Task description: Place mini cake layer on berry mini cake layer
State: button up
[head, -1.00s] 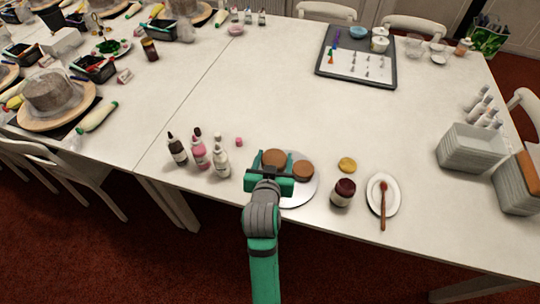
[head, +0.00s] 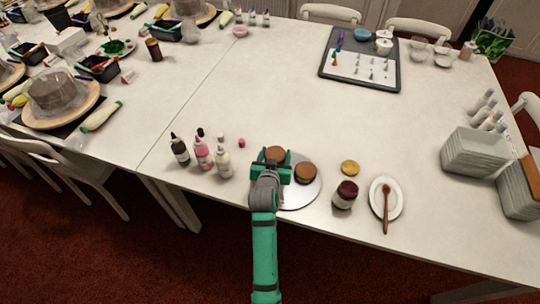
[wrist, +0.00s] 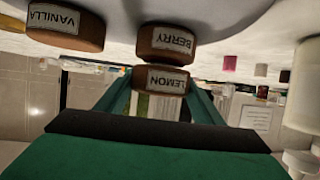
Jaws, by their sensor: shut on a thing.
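The lemon mini cake layer (wrist: 161,79), brown with a white LEMON label, is between my gripper's fingers in the wrist view. My gripper (head: 273,165) is shut on it. The berry mini cake layer (wrist: 166,42) is brown with a BERRY label and stands on the round silver board (head: 298,194). The wrist picture is upside down, so the lemon layer is above the berry layer, roughly in line with it. Their edges meet in the picture; I cannot tell whether they touch. In the head view, my gripper partly covers a brown layer top (head: 275,152).
The vanilla mini cake layer (wrist: 65,26) stands beside them on the board, to the right in the head view (head: 306,174). Several bottles (head: 203,155) stand left of the board. A dark jar (head: 345,195) and a plate with a brush (head: 398,205) are to its right.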

jog(key=shift+f, duration=0.35)
jog(key=shift+f, duration=0.1)
jog(key=o, duration=1)
jog(key=shift+o, duration=0.2)
